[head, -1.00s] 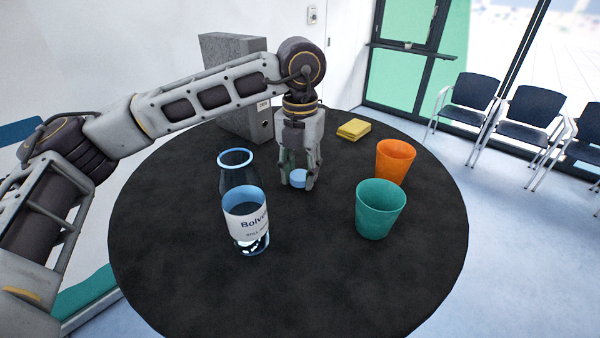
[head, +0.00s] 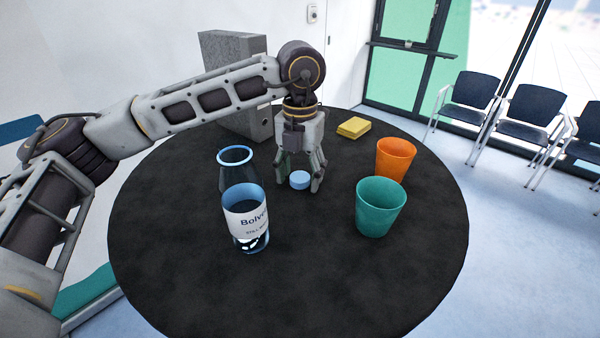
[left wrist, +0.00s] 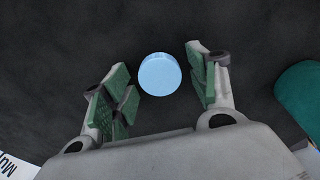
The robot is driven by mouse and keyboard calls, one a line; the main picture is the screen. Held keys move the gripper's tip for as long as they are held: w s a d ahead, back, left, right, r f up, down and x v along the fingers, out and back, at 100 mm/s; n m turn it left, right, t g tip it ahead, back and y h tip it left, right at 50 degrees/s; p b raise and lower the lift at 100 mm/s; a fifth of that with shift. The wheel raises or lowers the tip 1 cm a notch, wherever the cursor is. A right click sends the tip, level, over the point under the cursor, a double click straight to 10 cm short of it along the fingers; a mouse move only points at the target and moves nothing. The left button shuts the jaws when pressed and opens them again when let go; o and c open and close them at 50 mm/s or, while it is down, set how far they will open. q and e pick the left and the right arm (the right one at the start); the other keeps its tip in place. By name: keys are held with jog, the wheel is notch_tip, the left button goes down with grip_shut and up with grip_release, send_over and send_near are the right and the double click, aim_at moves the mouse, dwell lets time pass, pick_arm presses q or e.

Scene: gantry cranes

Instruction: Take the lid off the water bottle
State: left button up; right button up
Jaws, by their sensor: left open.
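The water bottle (head: 244,205) stands upright on the round black table, with its blue-rimmed mouth uncovered. The light-blue lid (head: 299,180) lies on the table to the right of the bottle. My left gripper (head: 299,187) points down over the lid, its fingers open on either side and apart from it. In the left wrist view the lid (left wrist: 159,74) lies between the spread green finger pads, with dark gaps on both sides. A bit of the bottle's label (left wrist: 14,165) shows at the lower left there. My right gripper is not in view.
A teal cup (head: 380,208) and an orange cup (head: 395,159) stand on the table (head: 320,280) to the right. A yellow folded cloth or pad (head: 353,127) and a grey binder (head: 250,120) are at the back. The front of the table is clear.

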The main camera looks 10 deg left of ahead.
aim_at(300, 176)
pick_arm(q)
jog(key=shift+r, duration=0.15)
notch_tip(300, 176, up, 12)
dwell(0.8)
dwell(0.6)
